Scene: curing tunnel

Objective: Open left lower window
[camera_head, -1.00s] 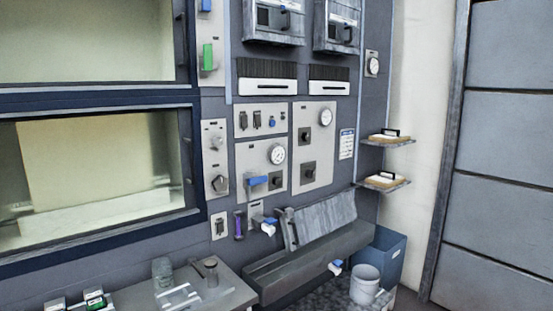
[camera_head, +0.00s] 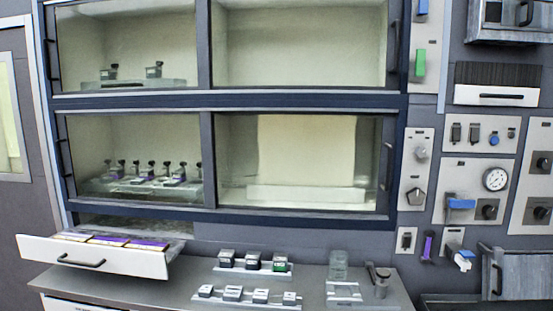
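The left lower window (camera_head: 150,127) is a glass pane in a dark blue frame, in the lower row of the cabinet at the left. It looks shut. Its dark handle (camera_head: 64,157) is on the left edge of the frame. Behind the glass, several small dark clamp-like pieces (camera_head: 150,172) stand in a row on a tray, some with purple parts. My gripper is not in view.
Below this window a white drawer (camera_head: 120,262) stands pulled out, with flat purple-edged items inside. The right lower window (camera_head: 250,150) adjoins.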

